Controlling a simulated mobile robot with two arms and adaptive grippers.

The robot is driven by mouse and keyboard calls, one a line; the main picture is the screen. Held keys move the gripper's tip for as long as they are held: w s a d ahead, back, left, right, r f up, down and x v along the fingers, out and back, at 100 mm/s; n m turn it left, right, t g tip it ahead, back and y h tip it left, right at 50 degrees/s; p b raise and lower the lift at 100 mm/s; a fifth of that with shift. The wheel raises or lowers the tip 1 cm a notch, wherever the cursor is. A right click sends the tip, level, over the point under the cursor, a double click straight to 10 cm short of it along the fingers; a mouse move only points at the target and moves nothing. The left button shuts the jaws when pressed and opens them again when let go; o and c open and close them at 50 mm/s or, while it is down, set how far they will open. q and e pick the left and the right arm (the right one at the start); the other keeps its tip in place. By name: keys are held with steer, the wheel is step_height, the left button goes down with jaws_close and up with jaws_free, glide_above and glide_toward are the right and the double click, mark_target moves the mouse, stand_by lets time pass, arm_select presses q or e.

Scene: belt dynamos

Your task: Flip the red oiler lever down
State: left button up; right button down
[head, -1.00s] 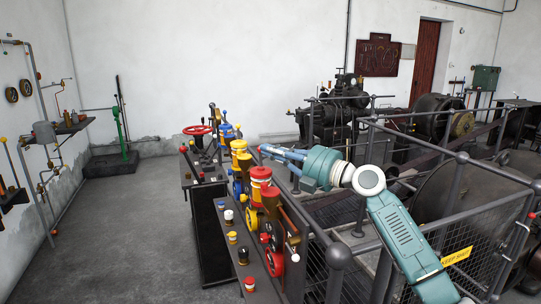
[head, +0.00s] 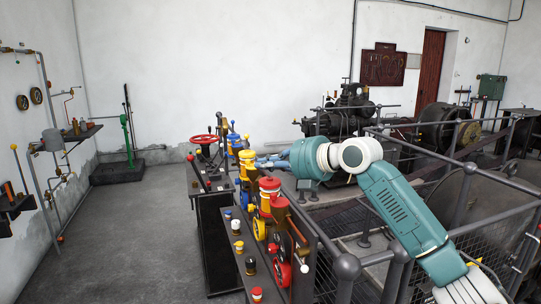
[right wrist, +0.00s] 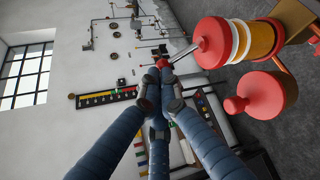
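The red oiler (head: 269,187), with a red cap over a brass-coloured body, stands in the row of oilers in the head view. In the right wrist view the red-and-yellow oiler (right wrist: 240,40) is large at upper right. Its pale lever (right wrist: 192,50) sticks out sideways towards my fingers and ends in a red knob (right wrist: 162,63). My right gripper (head: 259,162) is behind the red oiler, near the yellow one. In the wrist view its fingers (right wrist: 158,74) are drawn together at the knob; whether they grip or only touch it is unclear. My left gripper is out of view.
A blue oiler (head: 233,140) and a yellow oiler (head: 246,160) stand farther along the row. A red handwheel (head: 205,139) is beyond them. Grey railings (head: 345,268) run close to my right arm. Open floor (head: 140,220) lies to the left.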

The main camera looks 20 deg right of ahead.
steer(key=a+f+n+h+p, duration=0.2)
steer(key=p, duration=0.4)
steer(key=shift+s+a+g, duration=0.1)
steer(key=shift+a+g, duration=0.1)
steer(key=shift+g, duration=0.2)
steer(key=shift+d+f, duration=0.4)
steer(key=shift+d, duration=0.35)
steer(key=shift+a+r+p, duration=0.1)
steer(key=shift+p, duration=0.2)
